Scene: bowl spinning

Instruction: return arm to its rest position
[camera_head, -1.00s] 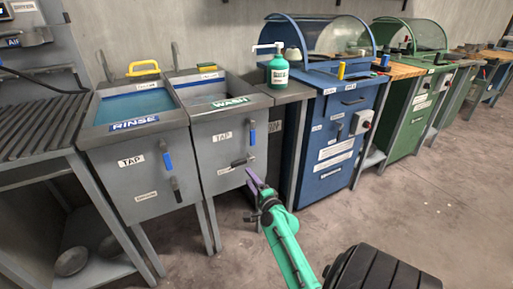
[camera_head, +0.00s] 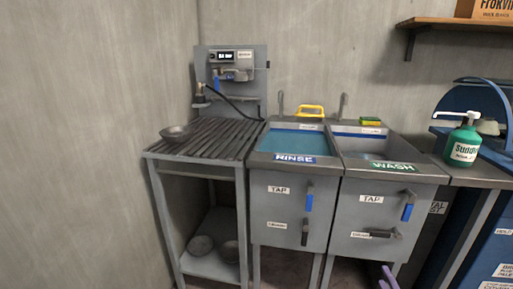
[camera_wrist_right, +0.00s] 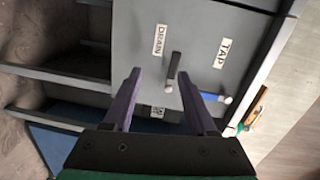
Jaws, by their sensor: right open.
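My right gripper (camera_head: 388,278) shows only as purple fingertips at the bottom edge of the head view, below the front of the wash sink (camera_head: 367,213). The right wrist view shows the same gripper (camera_wrist_right: 160,78) with its two purple fingers apart and nothing between them. Beyond the fingers are a dark drain handle (camera_wrist_right: 173,72) and a blue tap handle (camera_wrist_right: 212,97) on a grey cabinet front. I cannot tell how far the fingers are from that handle. The rest of the right arm is outside the head view. My left gripper is not in view.
The rinse sink (camera_head: 278,160) stands left of the wash sink. A slatted rack (camera_head: 205,140) holds a metal bowl (camera_head: 175,132), with more bowls on its lower shelf (camera_head: 210,262). A green soap bottle (camera_head: 463,143) and blue cabinet (camera_head: 492,240) are at right.

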